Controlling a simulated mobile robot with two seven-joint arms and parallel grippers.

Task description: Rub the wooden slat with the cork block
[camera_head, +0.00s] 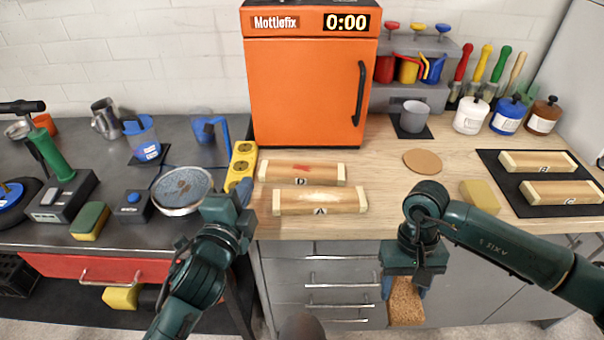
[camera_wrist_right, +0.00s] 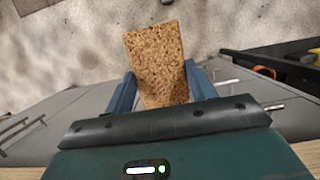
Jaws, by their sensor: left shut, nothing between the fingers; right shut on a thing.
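My right gripper (camera_head: 405,286) is shut on the cork block (camera_head: 406,303), a brown speckled block, in front of the drawers below the worktop's front edge. In the right wrist view the cork block (camera_wrist_right: 158,62) sticks out between the blue fingers. Wooden slat A (camera_head: 320,201) lies near the front edge of the wooden worktop, with a pale patch on it. Slat D (camera_head: 302,173), with a red mark, lies just behind it. Slats B (camera_head: 537,162) and C (camera_head: 562,192) lie on a dark mat at the right. My left gripper (camera_head: 243,190) is shut and empty, left of slat A.
An orange cabinet (camera_head: 308,95) stands behind the slats. A yellow power strip (camera_head: 241,163) lies left of slat D. A round cork disc (camera_head: 422,161) and a yellow sponge-like block (camera_head: 480,196) lie at the right. Bare worktop shows right of slat A.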

